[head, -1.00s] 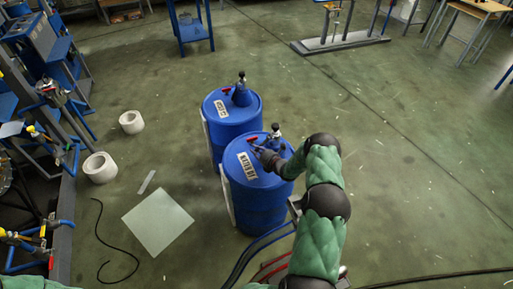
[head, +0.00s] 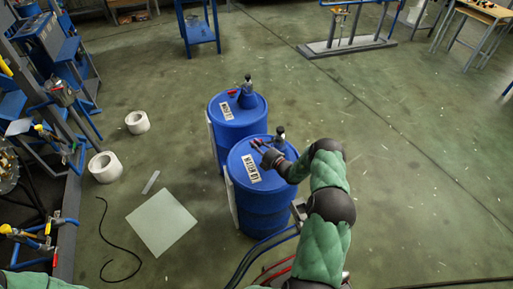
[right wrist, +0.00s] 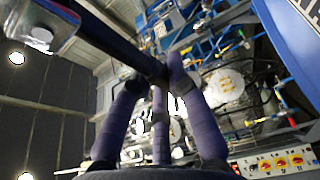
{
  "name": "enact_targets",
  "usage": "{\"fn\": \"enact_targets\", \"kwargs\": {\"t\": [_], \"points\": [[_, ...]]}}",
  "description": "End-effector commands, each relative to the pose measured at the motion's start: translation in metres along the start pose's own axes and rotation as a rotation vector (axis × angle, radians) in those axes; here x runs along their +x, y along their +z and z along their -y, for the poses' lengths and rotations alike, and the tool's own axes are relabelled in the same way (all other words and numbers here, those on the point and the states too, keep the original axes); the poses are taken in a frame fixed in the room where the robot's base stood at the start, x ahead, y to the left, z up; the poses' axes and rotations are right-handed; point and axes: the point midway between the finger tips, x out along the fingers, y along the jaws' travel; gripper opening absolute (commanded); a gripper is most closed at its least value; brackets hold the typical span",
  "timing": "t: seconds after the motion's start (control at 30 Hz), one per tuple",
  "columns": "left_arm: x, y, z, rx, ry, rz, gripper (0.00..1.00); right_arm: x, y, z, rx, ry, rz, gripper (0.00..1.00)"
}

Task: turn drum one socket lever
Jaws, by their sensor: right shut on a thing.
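Two blue drums stand on the floor in the head view, a near drum (head: 265,205) and a far drum (head: 238,128), each with a white label and a dark-capped fitting on its lid. My right gripper (head: 264,149) is over the near drum's lid, beside its fitting (head: 280,138). It is shut on the near drum's socket lever, which is mostly hidden by the fingers. In the right wrist view the purple fingers (right wrist: 160,80) close around a dark bar (right wrist: 115,42) with a pale block at its end. The far drum's red lever (head: 233,92) is free. My left gripper is out of view.
A pale square sheet (head: 161,222) and a black cable (head: 104,232) lie left of the drums. Two white rolls (head: 104,167) stand near the blue equipment frame (head: 45,50) at left. Floor to the right is mostly clear.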

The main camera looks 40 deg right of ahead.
Motion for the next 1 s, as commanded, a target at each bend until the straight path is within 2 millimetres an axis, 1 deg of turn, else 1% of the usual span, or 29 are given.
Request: {"fn": "enact_targets", "kwargs": {"t": [0.27,0.73,0.77,0.8,0.83,1.0], "points": [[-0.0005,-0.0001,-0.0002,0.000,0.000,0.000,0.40,-0.0002,0.0018,-0.0076,0.069,0.031,0.002,0.00],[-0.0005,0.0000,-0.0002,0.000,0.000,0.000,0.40,-0.0003,0.0024,-0.0087,0.080,0.036,0.003,0.00],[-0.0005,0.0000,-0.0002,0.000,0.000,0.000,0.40,-0.0003,0.0025,-0.0087,0.079,0.035,0.003,0.23],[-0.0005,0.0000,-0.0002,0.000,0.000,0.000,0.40,-0.0003,0.0024,-0.0086,0.079,0.035,0.003,0.34],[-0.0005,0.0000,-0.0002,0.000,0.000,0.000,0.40,-0.0003,0.0024,-0.0086,0.079,0.035,0.003,0.42],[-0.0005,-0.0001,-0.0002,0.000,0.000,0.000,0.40,-0.0003,0.0018,-0.0081,0.080,0.034,0.002,0.42]]}}
